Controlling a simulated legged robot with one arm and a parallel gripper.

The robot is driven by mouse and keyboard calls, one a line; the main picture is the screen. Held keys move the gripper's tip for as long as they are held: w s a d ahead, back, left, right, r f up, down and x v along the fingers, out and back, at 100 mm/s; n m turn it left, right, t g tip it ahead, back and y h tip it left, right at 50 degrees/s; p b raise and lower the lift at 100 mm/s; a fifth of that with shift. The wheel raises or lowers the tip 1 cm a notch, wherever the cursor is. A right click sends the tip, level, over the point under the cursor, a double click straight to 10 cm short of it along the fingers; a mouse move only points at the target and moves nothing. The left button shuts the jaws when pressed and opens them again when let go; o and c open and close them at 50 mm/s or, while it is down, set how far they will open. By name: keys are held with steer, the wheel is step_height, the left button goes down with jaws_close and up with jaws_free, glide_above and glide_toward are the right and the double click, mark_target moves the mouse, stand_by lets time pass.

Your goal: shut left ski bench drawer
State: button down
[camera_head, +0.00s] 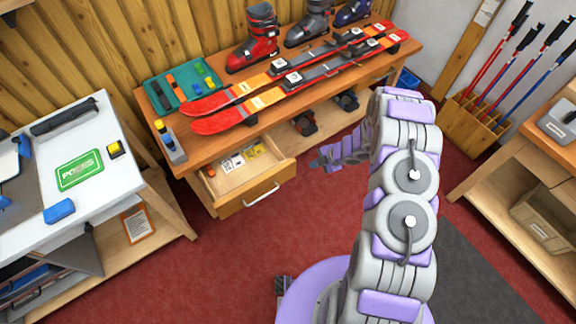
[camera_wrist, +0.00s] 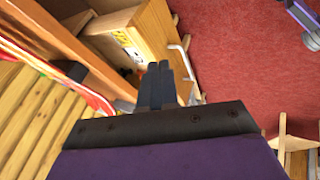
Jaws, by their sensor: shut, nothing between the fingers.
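The ski bench (camera_head: 205,140) has its left drawer (camera_head: 256,190) pulled open, with a bare wood front and a pale bar handle (camera_head: 261,194). Cards, yellow pieces and a small orange item lie inside. My gripper (camera_head: 318,163) is just right of the drawer in the head view, pointing left, shut and empty.
A white-topped table (camera_head: 95,120) stands at left, a wooden shelf unit (camera_head: 520,180) at right. Red carpet (camera_head: 220,260) is clear before the drawer.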

steer(key=s+a+f, duration=0.1)
steer(key=s+a, duration=0.1)
steer(key=b, duration=0.1)
glide_toward(284, 170)
step_height(284, 170, down, 4)
steer(key=s, duration=0.2)
steer(key=w, duration=0.1)
steer(key=w+a, duration=0.1)
steer(key=w+a+b, duration=0.1)
steer(key=shift+a+f+n+g+y, duration=0.1)
steer(key=shift+f+n+g+y, duration=0.2)
steer(key=shift+f, duration=0.05)
steer(key=shift+w, duration=0.1)
steer(key=shift+w+r, duration=0.1)
